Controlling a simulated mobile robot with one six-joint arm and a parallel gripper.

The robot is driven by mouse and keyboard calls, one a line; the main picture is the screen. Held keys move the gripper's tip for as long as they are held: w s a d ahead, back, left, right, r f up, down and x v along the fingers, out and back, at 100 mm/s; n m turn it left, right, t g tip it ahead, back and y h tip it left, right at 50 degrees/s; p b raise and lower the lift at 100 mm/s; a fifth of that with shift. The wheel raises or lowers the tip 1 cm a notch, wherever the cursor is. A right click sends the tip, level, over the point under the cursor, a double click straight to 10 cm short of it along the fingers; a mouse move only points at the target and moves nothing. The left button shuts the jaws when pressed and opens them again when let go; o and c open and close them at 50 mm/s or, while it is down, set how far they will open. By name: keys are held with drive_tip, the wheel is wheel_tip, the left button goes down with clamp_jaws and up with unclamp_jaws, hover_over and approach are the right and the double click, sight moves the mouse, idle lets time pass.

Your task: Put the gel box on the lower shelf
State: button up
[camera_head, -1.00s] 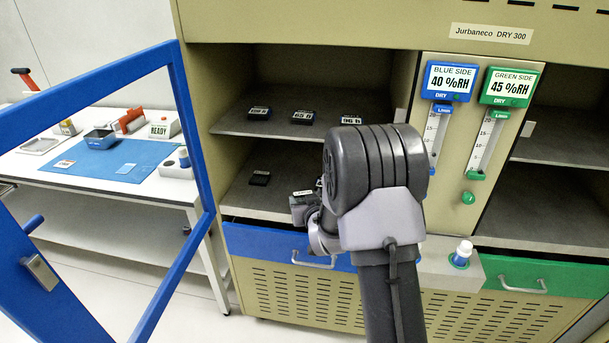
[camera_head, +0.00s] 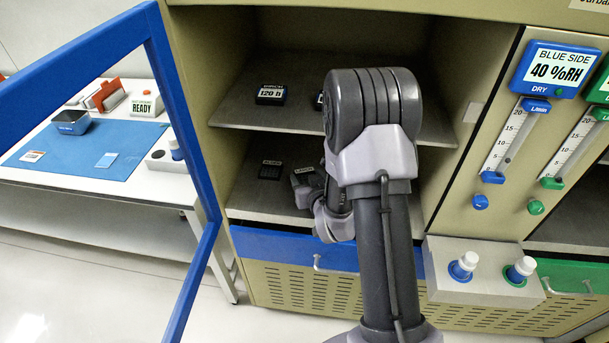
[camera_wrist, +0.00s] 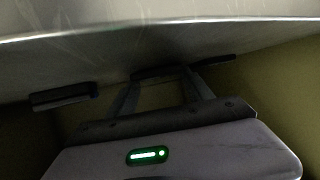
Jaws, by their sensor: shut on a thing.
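My gripper (camera_head: 307,186) reaches into the lower left compartment of the cabinet, over the lower shelf (camera_head: 257,202). In the wrist view its two fingers (camera_wrist: 160,88) are shut on a dark, flat gel box (camera_wrist: 180,69), seen nearly edge-on close against the grey shelf surface (camera_wrist: 225,45). I cannot tell whether it touches the shelf. In the head view the arm and gripper body largely hide the held box. Another small dark box (camera_head: 270,169) sits on the lower shelf to the left of my gripper; a dark box also shows at left in the wrist view (camera_wrist: 62,97).
The upper shelf (camera_head: 232,112) above my gripper holds a labelled box (camera_head: 270,94) and another partly hidden behind my arm. The blue-framed door (camera_head: 182,110) stands open at left. A white bench (camera_head: 60,180) stands beyond the door.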

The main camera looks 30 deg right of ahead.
drive_tip(key=shift+s, duration=0.1)
drive_tip(key=shift+f, duration=0.15)
drive_tip(key=o, duration=1.4)
drive_tip(key=shift+c, duration=0.2)
